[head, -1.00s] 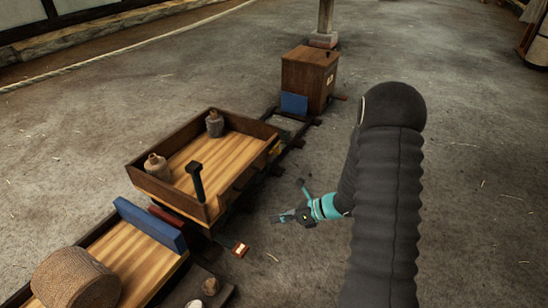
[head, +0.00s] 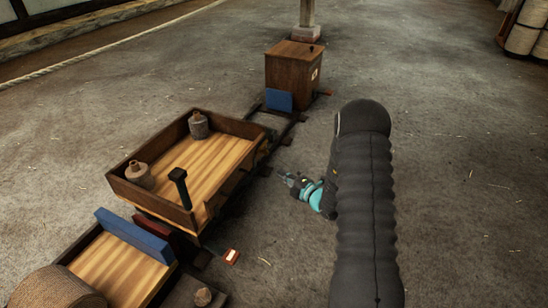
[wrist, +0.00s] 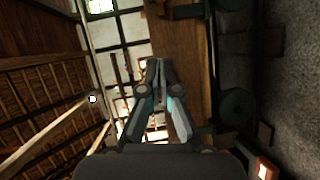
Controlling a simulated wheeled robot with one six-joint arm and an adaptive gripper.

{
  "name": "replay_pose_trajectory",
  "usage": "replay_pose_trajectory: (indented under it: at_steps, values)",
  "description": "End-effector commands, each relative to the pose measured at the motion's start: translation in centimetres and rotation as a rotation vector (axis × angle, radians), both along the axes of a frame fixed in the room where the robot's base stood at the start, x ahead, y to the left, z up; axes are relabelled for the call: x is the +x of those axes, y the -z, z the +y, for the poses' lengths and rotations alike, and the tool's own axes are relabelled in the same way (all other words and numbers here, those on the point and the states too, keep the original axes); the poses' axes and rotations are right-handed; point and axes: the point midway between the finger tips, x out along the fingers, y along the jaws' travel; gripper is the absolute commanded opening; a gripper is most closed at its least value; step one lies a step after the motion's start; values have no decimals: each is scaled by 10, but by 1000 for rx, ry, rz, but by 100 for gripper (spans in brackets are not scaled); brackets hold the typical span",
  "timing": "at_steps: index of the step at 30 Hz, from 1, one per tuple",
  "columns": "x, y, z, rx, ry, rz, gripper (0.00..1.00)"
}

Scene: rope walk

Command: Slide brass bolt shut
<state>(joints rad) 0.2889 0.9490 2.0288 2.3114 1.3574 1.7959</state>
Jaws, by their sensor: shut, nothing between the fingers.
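No brass bolt can be made out for certain in either view. The wooden cart (head: 163,197), with low dark side walls and a planked floor, stands on the rails left of my gripper. My gripper (head: 281,175) is beside the cart's right side, near its far end, apart from it as far as I can tell. In the wrist view my gripper (wrist: 161,66) has its fingertips together with nothing between them. A brown wooden side of the cart (wrist: 182,45) fills the middle there, close behind the fingertips. The cart's outer right face is mostly hidden in the head view.
Two jars (head: 198,125) and an upright black lever (head: 180,188) are on the cart. A second cart with a rope coil (head: 58,288) stands nearer. A wooden box (head: 294,72) and blue block (head: 278,100) stand beyond.

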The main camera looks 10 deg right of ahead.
Motion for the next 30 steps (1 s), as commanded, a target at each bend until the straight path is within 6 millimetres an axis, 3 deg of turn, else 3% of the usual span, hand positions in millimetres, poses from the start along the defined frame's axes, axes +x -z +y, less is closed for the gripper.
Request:
replay_pose_trajectory:
  at_steps: [14,30]
  values:
    - [8,1,0,-2,5,0,0]
    - [89,12,47,-1,4,0,0]
